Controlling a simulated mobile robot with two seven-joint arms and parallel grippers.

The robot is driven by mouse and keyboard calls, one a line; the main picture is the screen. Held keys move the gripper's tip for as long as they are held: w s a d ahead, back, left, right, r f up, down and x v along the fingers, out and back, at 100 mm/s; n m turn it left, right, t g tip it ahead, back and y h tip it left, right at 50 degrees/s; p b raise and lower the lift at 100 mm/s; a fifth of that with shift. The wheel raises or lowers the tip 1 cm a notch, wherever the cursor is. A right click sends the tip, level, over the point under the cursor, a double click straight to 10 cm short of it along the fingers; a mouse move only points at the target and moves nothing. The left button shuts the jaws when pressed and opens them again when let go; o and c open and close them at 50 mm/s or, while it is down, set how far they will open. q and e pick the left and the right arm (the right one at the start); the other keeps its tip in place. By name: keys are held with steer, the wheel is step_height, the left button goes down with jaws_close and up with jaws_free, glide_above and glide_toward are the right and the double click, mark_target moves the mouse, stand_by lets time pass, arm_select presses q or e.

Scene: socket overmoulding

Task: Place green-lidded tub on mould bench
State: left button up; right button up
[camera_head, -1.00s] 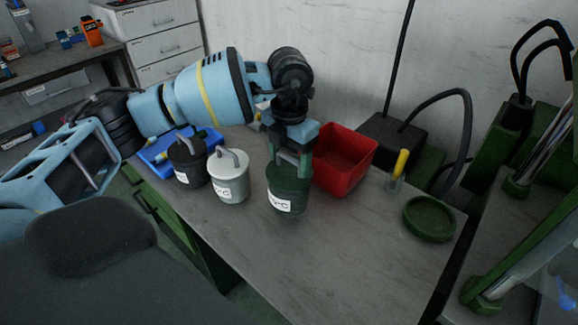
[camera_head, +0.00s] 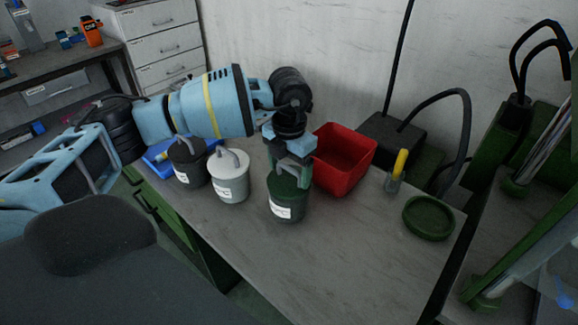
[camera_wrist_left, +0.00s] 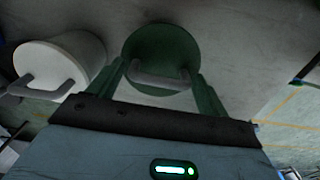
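The green-lidded tub (camera_head: 289,205), dark green with a white label, is upright at the middle of the grey bench (camera_head: 345,255). It also shows in the wrist view (camera_wrist_left: 160,47), with a grey bar handle across its lid. My left gripper (camera_head: 291,175) is above the lid, its fingers at both ends of the handle. The wrist view shows this gripper (camera_wrist_left: 160,85) with the handle spanning between its fingers, apparently gripped. I cannot tell whether the tub's base touches the bench. My right gripper is not in view.
A white-lidded tub (camera_head: 230,180) and a black-lidded tub (camera_head: 188,165) stand left of the green one. A red bin (camera_head: 342,165) is close behind it. A yellow-topped item (camera_head: 399,165) and a round green dish (camera_head: 429,217) are to the right. The front of the bench is clear.

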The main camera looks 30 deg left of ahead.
arm_select(q)
steer(key=shift+o, duration=1)
step_height(320, 180, up, 12)
steer(key=shift+r, duration=0.15)
